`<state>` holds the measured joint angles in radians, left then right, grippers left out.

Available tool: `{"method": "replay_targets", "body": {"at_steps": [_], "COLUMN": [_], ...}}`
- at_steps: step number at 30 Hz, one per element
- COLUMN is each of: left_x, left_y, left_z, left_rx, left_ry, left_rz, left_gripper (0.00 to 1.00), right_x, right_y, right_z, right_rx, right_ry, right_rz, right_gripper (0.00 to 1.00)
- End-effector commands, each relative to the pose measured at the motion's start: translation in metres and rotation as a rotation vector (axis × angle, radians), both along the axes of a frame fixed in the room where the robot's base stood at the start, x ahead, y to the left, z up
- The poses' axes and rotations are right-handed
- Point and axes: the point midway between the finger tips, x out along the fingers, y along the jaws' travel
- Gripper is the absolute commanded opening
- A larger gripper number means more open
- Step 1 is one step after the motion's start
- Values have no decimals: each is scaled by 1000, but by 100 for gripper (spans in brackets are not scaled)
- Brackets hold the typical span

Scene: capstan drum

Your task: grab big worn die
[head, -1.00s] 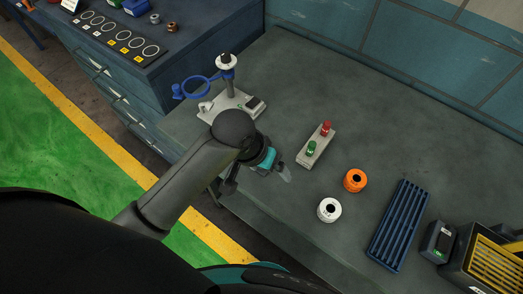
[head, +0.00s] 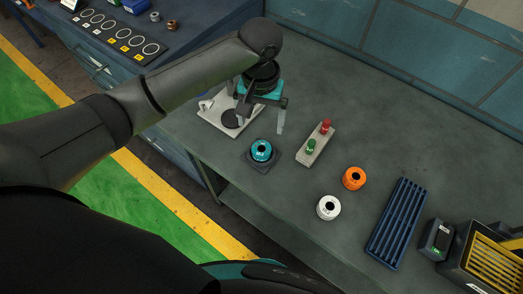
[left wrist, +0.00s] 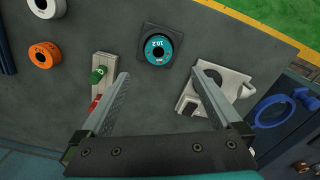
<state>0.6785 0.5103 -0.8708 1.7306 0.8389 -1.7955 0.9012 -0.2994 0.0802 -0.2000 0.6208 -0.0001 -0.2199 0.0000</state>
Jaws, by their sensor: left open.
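A teal ring-shaped die (head: 261,150) sits on a dark square pad (head: 262,168) near the front of the bench. In the left wrist view the teal die (left wrist: 160,48) reads 10.2. An orange ring (head: 354,179) and a white ring (head: 329,208) stand to its right; they also show in the left wrist view as orange (left wrist: 44,55) and white (left wrist: 46,8). I cannot tell from their looks which is worn. My left gripper (head: 261,116) is open and empty above the bench, behind the teal die. Its fingers also show in the left wrist view (left wrist: 160,73). My right gripper is not in view.
A block with red and green buttons (head: 315,145) stands right of my left gripper. A blue slotted rack (head: 398,224) lies farther right.

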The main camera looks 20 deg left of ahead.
Motion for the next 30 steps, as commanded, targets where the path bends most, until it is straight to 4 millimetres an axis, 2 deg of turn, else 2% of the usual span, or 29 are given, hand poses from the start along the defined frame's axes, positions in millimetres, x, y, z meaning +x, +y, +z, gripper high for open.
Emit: {"method": "replay_targets", "body": {"at_steps": [1,6,14,21,25,30], "left_x": [-1,0,0,-2,-2,-2], "left_y": [0,0,-1,-3,-2,-2], "left_z": [-14,-44,-62,-98,-108,-108], "left_rx": [1,0,-1,-1,-1,-1], "left_ry": [3,1,-2,0,-2,-3], "left_rz": [1,0,-1,-1,-1,-2], "left_gripper": [98,98,98,98,98,98], "right_x": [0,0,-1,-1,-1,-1], "right_y": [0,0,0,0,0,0], "right_z": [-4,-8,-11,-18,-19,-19], "right_rx": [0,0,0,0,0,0], "right_ry": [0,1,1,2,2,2], "right_rz": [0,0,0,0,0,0], "right_gripper": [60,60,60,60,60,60]}}
